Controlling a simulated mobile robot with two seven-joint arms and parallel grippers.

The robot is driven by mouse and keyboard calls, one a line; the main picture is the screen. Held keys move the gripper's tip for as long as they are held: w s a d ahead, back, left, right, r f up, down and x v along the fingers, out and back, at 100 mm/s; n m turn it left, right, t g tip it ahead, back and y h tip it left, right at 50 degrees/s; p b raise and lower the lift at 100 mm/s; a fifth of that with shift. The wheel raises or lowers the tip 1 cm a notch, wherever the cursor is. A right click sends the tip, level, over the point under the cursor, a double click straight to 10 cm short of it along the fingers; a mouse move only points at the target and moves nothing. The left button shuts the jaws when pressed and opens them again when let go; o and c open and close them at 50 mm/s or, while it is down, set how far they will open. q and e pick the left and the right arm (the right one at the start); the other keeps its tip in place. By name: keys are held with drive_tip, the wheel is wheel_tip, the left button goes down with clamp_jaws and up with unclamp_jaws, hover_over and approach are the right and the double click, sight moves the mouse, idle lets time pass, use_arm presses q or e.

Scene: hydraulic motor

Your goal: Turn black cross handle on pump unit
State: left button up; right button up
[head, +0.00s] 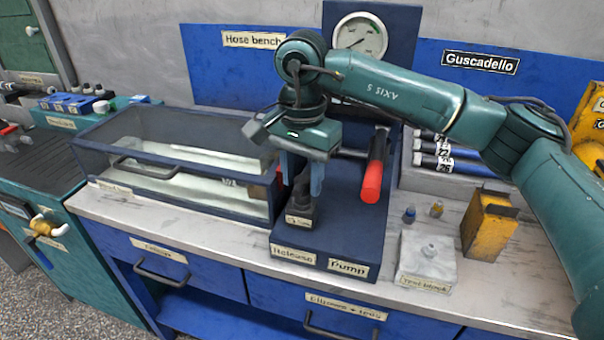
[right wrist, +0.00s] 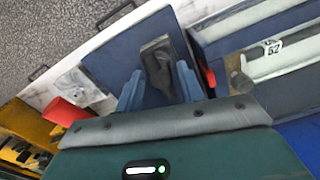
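The black cross handle (head: 302,206) stands upright on the front of the dark blue pump unit (head: 325,235), behind the "Release" label. It also shows in the right wrist view (right wrist: 158,62). My right gripper (head: 300,184) points down over it. Its two blue fingers are apart, one on each side of the handle's upper part; in the right wrist view (right wrist: 158,82) the handle shows between them. I cannot tell whether the fingers touch it. The handle's top is partly hidden by the gripper. My left gripper is not in view.
A red-gripped pump lever (head: 373,170) stands close to the right of my gripper. A glass-sided tank (head: 180,150) is to the left. A pressure gauge (head: 360,36) is behind. A pale block (head: 428,262) and a yellow box (head: 486,228) sit to the right on the bench.

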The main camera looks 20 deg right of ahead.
sight(302, 178)
drive_tip(key=shift+o, duration=0.7)
use_arm(q)
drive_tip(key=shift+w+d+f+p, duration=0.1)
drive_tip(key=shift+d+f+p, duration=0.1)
drive_tip(key=shift+p, duration=0.3)
use_arm(e)
wheel_tip(302, 178, up, 13)
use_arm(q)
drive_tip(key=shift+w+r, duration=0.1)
